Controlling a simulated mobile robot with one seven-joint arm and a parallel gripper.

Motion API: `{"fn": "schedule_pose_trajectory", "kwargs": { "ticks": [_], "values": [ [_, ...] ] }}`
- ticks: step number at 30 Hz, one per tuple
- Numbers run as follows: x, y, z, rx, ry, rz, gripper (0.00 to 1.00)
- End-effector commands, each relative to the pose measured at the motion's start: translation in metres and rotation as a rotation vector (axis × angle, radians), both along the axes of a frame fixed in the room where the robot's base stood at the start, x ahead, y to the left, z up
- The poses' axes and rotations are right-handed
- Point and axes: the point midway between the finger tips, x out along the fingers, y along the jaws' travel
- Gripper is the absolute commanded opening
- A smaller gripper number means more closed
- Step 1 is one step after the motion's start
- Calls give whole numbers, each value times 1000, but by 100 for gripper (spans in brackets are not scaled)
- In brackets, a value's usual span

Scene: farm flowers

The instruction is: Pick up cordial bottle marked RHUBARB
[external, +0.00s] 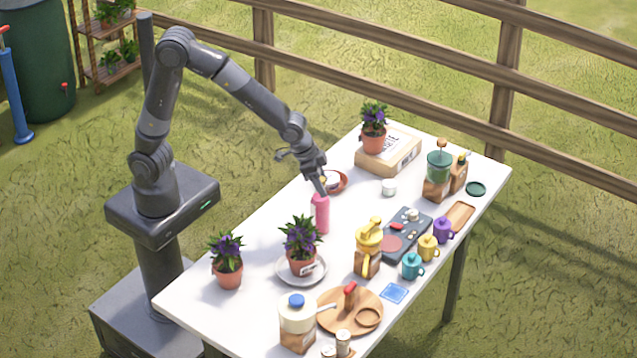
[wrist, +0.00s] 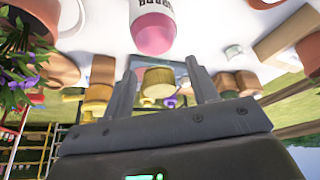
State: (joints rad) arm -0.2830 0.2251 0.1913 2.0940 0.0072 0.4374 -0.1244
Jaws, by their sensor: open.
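A pink bottle (external: 320,214) stands upright on the white table, near its middle. In the wrist view the bottle (wrist: 153,34) shows at the top centre, cut off by the frame edge. It has a white label with dark lettering that I cannot read in full. My gripper (external: 322,187) is at the bottle's upper end in the external view, pointing down. In the wrist view my gripper (wrist: 160,88) has its two fingers apart with nothing held between them. I cannot tell whether a finger touches the bottle.
A potted purple flower on a plate (external: 281,276) stands in front of the bottle. A terracotta saucer (external: 340,185) lies close behind it. A yellow-topped dispenser (external: 368,240) and a dark tray (external: 417,224) are to the right. The tabletop left of the bottle (external: 258,222) is clear.

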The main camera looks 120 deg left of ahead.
Motion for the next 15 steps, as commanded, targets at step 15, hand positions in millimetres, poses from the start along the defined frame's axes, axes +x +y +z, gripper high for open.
{"fn": "schedule_pose_trajectory", "kwargs": {
  "ticks": [15],
  "values": [
    [4,3,-11,1,-1,0,44]
  ]
}}
